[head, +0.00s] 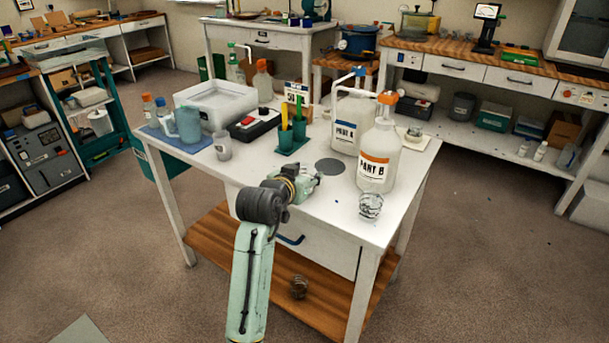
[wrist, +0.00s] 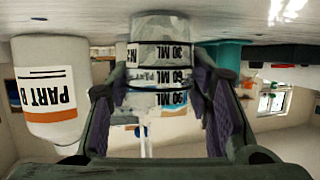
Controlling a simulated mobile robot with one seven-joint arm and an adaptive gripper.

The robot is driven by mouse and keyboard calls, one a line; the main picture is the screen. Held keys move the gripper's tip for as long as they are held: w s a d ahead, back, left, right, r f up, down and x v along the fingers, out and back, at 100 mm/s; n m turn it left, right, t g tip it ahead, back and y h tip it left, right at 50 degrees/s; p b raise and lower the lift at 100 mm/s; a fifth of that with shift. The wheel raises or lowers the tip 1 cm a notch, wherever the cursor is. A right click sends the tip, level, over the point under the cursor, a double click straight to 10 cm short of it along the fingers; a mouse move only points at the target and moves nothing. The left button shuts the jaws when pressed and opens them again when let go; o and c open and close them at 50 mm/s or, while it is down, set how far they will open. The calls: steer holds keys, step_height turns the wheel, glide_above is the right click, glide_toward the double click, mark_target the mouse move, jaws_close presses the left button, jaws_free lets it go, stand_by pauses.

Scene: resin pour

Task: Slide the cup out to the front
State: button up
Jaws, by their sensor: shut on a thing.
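A clear cup (wrist: 160,52) with printed ML bands sits between my fingers in the wrist view, which shows the scene upside down. My gripper (wrist: 162,82) is shut on its sides. The cup's base end is close to the white tabletop; I cannot tell whether it touches. In the head view my gripper (head: 308,181) is over the front part of the white table (head: 300,215), and the held cup cannot be made out there.
The Part B bottle (head: 377,158) stands right of my gripper, with the Part A bottle (head: 350,125) behind. Another clear cup (head: 370,207) stands near the front right edge. Green holders (head: 286,140) are behind my gripper. A grey disc (head: 329,166) lies flat nearby.

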steer(key=o, duration=1.2)
steer(key=shift+s, duration=0.1)
steer(key=v, duration=1.2)
